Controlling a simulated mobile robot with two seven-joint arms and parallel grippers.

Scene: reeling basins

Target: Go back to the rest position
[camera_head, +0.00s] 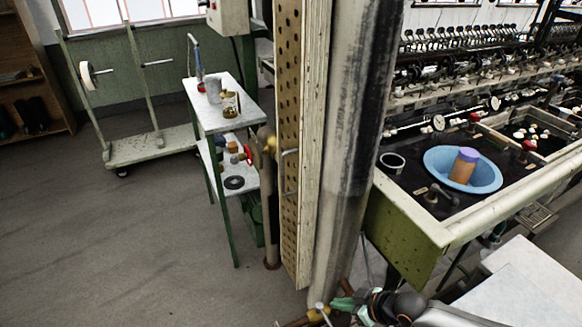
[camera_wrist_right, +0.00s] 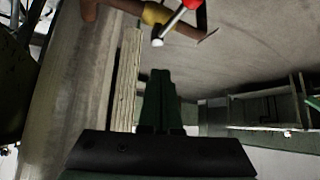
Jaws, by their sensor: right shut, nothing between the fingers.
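My right gripper (camera_head: 342,304) is low at the bottom of the head view, in front of the foot of a large grey column. Its green fingers are shut with nothing between them. In the right wrist view its dark fingers (camera_wrist_right: 160,78) are together and point away from the camera. A rusty pipe with a yellow fitting (camera_wrist_right: 157,14) and a red-ended lever shows beyond them; I cannot tell the gap to it. My left gripper is in neither view.
The large grey column (camera_head: 345,150) stands at the middle. A reeling basin (camera_head: 415,222) at the right holds a blue bowl (camera_head: 438,160) with an orange and purple item (camera_head: 463,166). A small table (camera_head: 205,113) stands left of the column. The floor (camera_head: 110,240) at the left is clear.

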